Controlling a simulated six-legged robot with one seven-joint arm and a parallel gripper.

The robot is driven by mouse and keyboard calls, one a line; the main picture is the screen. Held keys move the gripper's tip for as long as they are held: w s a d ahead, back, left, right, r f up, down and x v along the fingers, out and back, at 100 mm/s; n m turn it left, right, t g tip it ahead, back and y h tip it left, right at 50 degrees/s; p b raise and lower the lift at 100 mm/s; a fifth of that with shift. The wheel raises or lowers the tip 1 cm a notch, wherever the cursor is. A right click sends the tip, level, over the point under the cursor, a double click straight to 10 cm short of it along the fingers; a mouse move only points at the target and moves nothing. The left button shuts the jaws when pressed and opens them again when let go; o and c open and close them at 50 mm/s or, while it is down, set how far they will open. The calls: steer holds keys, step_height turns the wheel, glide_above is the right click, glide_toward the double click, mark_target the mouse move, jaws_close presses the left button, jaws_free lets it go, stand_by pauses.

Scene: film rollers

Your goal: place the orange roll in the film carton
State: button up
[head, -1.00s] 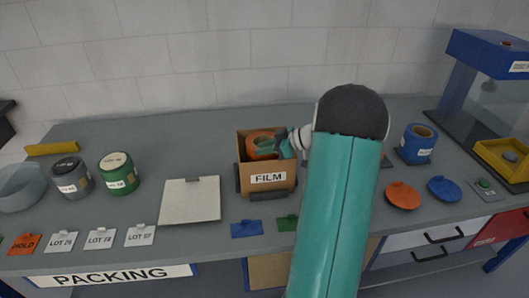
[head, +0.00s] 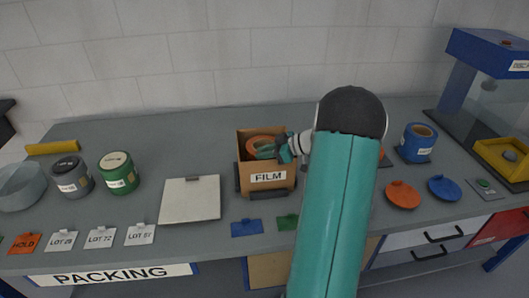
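The film carton (head: 268,179) is an open brown cardboard box labelled FILM, standing on the grey bench in the middle of the head view. The orange roll (head: 259,142) is inside the carton, with its upper part showing above the front wall; its lower part is hidden. My gripper (head: 266,151) reaches into the carton's opening from the right, its fingertips at the roll. The fingers are small and partly overlap the roll, so I cannot tell whether they grip it.
A pale board (head: 190,200) lies left of the carton. My arm hides part of the bench.

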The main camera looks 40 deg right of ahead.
steer(key=shift+o, duration=0.8)
steer(key=shift+s+a+f, duration=0.1)
steer(key=shift+s+f, duration=0.05)
steer(key=shift+f, duration=0.35)
steer(key=shift+r, duration=0.3)
steer(key=v, duration=0.8)
steer(key=r+v, duration=0.1)
steer(key=v, duration=0.3)
steer(key=shift+r, duration=0.1)
steer(key=w+a+r+m+g+h, duration=0.1)
steer(key=a+r+g, duration=0.2)
steer(key=a, duration=1)
steer(key=a+r+m+g+h, duration=0.1)
steer(key=a+r+g, duration=0.3)
steer(key=a, duration=0.9)
steer(key=s+a+r+m+t+h, duration=0.1)
steer(key=s+a+m+h, duration=0.3)
steer(key=s+a, duration=0.8)
steer(key=a+h, duration=0.1)
steer(key=a, duration=0.2)
steer(key=shift+s+r+m+t, duration=0.15)
steer(key=shift+r+m+t, duration=0.15)
steer(key=shift+r+t, duration=0.1)
